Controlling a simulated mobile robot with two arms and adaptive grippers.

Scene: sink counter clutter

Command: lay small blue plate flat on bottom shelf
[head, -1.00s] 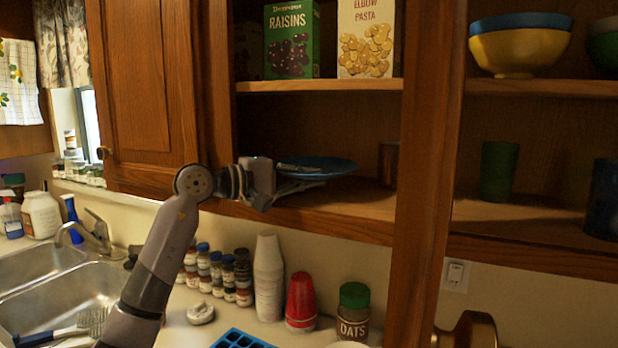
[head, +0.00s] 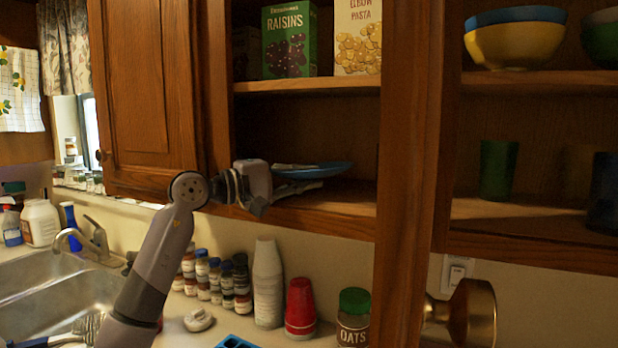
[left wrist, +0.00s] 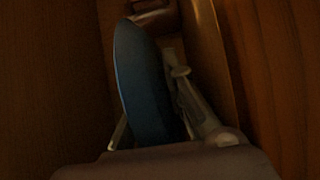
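The small blue plate (head: 322,170) is inside the open middle cupboard, a little above the bottom shelf (head: 335,207), and looks slightly tilted. My left gripper (head: 300,177) reaches in from the left with one finger above the plate and one below, shut on its near rim. The left wrist view shows the plate (left wrist: 143,85) between the two fingers (left wrist: 155,120); the contact itself is dark. The plate's far underside is hidden. My right gripper is not in view.
A raisins box (head: 289,42) and a pasta box (head: 357,37) stand on the shelf above. A wooden upright (head: 408,150) borders the cupboard on the right. A green cup (head: 498,170) stands beyond it. White cups (head: 267,283) and jars stand on the counter below.

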